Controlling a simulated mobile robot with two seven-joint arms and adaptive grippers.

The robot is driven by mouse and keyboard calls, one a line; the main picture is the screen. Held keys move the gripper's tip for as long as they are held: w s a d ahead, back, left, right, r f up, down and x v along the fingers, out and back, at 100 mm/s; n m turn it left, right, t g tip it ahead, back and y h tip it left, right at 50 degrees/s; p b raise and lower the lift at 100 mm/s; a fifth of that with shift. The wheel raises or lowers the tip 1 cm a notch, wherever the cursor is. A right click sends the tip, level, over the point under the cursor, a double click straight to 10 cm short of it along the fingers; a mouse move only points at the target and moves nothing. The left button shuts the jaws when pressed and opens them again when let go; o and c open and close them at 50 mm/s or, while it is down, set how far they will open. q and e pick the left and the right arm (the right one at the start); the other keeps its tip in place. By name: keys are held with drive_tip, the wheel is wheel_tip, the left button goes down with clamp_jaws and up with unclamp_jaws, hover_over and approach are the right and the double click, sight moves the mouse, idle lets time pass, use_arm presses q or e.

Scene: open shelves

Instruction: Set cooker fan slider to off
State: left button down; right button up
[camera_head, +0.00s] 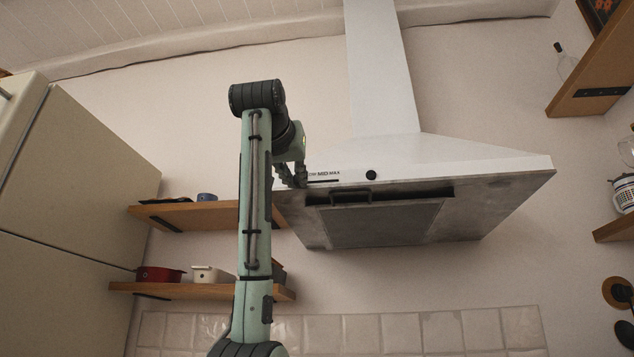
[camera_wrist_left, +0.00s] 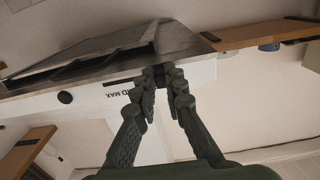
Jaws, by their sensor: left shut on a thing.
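The cooker hood (camera_head: 450,163) hangs on the back wall, white with a grey underside. My left gripper (camera_head: 293,180) is at the left end of this slot and hides the labels further left. In the left wrist view, the fingers of my left gripper (camera_wrist_left: 164,82) are shut on the small dark slider knob (camera_wrist_left: 160,72), beyond the label end away from MAX. Most of the knob is hidden by the fingers. My right gripper is not in view.
A round black button (camera_head: 371,175) sits right of the slot. Wooden shelves (camera_head: 190,215) with a red pot (camera_head: 158,274) and a white pot (camera_head: 209,275) are left of the hood, behind my arm. A tall cabinet (camera_head: 75,190) stands far left. More shelves are at right.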

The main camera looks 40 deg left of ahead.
use_arm(q)
drive_tip(key=shift+s+a, duration=0.1)
drive_tip(key=c, duration=1.6)
unclamp_jaws()
drive_tip(key=shift+s+a, duration=0.1)
drive_tip(key=shift+o, duration=0.2)
drive_tip(key=v, duration=1.2)
